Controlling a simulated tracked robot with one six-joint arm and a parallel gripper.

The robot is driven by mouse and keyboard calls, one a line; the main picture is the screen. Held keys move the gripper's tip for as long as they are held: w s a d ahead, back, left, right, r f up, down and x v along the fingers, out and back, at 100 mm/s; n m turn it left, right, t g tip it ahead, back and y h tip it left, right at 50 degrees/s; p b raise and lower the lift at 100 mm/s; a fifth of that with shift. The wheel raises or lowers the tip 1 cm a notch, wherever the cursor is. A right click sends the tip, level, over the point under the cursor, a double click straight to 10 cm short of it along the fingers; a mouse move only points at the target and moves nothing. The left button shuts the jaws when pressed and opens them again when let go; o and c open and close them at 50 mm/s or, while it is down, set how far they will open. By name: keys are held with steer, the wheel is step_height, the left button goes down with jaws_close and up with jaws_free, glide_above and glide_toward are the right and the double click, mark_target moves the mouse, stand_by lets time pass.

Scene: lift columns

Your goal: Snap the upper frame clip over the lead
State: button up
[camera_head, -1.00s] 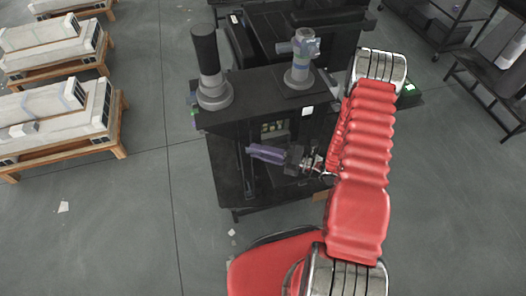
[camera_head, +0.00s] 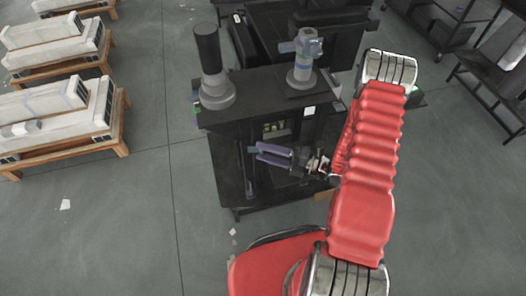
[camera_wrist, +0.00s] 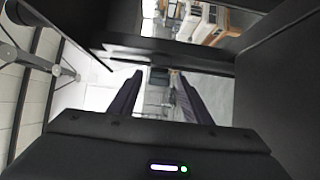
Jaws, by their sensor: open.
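My gripper (camera_head: 262,154) is in front of the open front of a black cabinet-like frame (camera_head: 222,150) in the head view. Its two purple fingers point left and stand apart, with nothing seen between them. In the wrist view the fingers of my gripper (camera_wrist: 158,82) reach forward, open and empty, toward a dark crossbar (camera_wrist: 165,55). I cannot make out the upper frame clip in either view.
A black cylinder (camera_head: 209,52) on a grey base and a grey valve-like fitting (camera_head: 303,60) stand on the frame's top. A dark panel (camera_wrist: 280,85) is close on the right in the wrist view. Pallets with pale units (camera_head: 60,115) stand at left.

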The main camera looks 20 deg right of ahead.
steer(key=v, duration=1.2)
steer(key=shift+d, duration=0.2)
steer(key=shift+s+f, duration=0.1)
